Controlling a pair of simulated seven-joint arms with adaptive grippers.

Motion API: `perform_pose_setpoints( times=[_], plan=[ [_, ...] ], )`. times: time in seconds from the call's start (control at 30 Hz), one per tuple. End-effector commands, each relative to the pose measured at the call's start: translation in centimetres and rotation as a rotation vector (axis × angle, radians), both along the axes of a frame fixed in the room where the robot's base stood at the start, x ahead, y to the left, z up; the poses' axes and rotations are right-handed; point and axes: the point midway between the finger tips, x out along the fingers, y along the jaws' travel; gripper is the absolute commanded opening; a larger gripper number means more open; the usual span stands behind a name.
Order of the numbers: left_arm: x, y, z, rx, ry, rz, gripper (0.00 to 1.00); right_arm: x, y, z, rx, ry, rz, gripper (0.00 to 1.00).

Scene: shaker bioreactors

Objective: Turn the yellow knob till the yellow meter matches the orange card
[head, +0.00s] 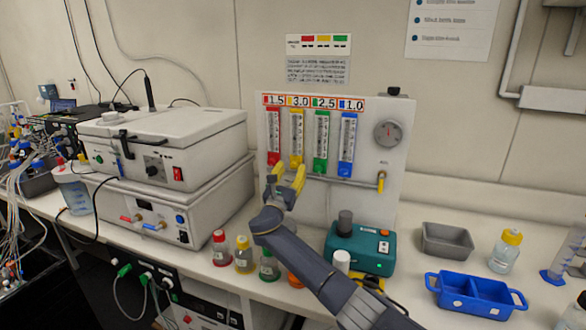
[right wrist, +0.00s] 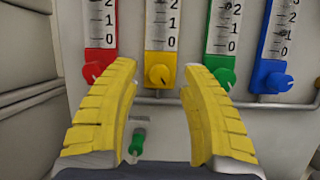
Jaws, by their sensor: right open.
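The yellow meter (head: 297,138) stands second from the left on the white panel, and its lower scale also shows in the right wrist view (right wrist: 160,22). The orange card (head: 299,100) above the meter reads 3.0. My right gripper (head: 290,172) is open in front of the panel. In the right wrist view its yellow-padded fingers stand left and right of the yellow knob, with gaps on both sides; contact does not show. The meter's level is too small to read. My left gripper is out of view.
The red knob (right wrist: 93,73) and green knob (right wrist: 225,79) are close beside the fingers. The blue knob (right wrist: 276,80) is farther right. Below the panel are small capped bottles (head: 244,255) and a teal stirrer (head: 375,248). A white instrument (head: 168,145) stands left.

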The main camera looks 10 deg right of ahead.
Motion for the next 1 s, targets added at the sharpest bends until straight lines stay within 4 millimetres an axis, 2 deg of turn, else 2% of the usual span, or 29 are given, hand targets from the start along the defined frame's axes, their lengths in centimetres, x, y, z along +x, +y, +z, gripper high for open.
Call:
perform_pose_setpoints(
  times=[0.23, 0.63, 0.67, 1.0],
  plan=[
    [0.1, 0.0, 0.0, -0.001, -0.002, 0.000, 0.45, 1.2, -0.5, 0.4, 0.000, 0.000, 0.001, 0.45],
    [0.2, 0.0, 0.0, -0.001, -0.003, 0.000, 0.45, 1.5, -0.7, 0.4, 0.000, 0.001, 0.001, 0.45],
    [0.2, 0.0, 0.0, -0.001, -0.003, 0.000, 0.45, 1.4, -0.7, 0.4, 0.000, 0.001, 0.001, 0.47],
    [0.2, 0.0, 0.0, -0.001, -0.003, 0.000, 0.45, 1.4, -0.7, 0.4, 0.000, 0.001, 0.000, 0.08]
  ],
)
